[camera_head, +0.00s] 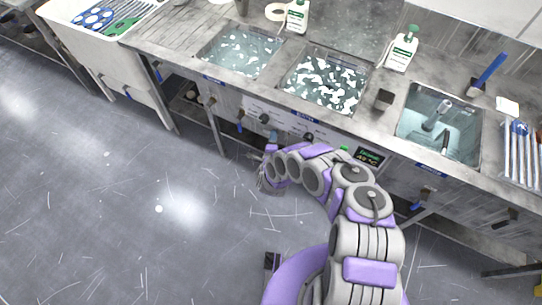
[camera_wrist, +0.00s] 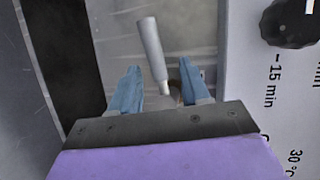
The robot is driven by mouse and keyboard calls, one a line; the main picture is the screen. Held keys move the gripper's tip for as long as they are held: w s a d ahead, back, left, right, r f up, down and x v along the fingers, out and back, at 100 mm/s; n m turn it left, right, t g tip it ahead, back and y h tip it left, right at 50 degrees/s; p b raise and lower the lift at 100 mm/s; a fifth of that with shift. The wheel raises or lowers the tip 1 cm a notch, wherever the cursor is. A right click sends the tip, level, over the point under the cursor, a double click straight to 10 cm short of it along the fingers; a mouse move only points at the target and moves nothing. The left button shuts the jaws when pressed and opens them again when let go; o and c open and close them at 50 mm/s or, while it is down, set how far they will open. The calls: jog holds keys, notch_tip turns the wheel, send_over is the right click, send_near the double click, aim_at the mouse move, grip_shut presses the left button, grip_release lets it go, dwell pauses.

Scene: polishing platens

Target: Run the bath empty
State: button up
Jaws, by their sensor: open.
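The middle bath (camera_head: 367,84) is a sunken steel basin in the counter, holding liquid with bright white patches on it. Its white front panel (camera_head: 287,121) carries dark knobs and a lit green display (camera_head: 370,155). My gripper (camera_head: 271,148) is low in front of the counter, below the left part of that panel. In the wrist view my gripper (camera_wrist: 158,92) is open, with blue fingers apart. A grey rod-shaped handle (camera_wrist: 150,45) with a pale end reaches down between or just beyond them; contact cannot be told. A black knob (camera_wrist: 290,22) is to the right, beside minute markings.
A left basin (camera_head: 240,52) and a right basin (camera_head: 438,122) with a tap flank the middle one. Blue-handled valves (camera_head: 240,122) hang under the counter. The grey floor (camera_head: 120,190) is clear at left.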

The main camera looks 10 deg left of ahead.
jog(key=p+v, duration=0.2)
jog(key=v, duration=1.2)
jog(key=shift+s+p, duration=0.2)
jog(key=shift+p, duration=0.1)
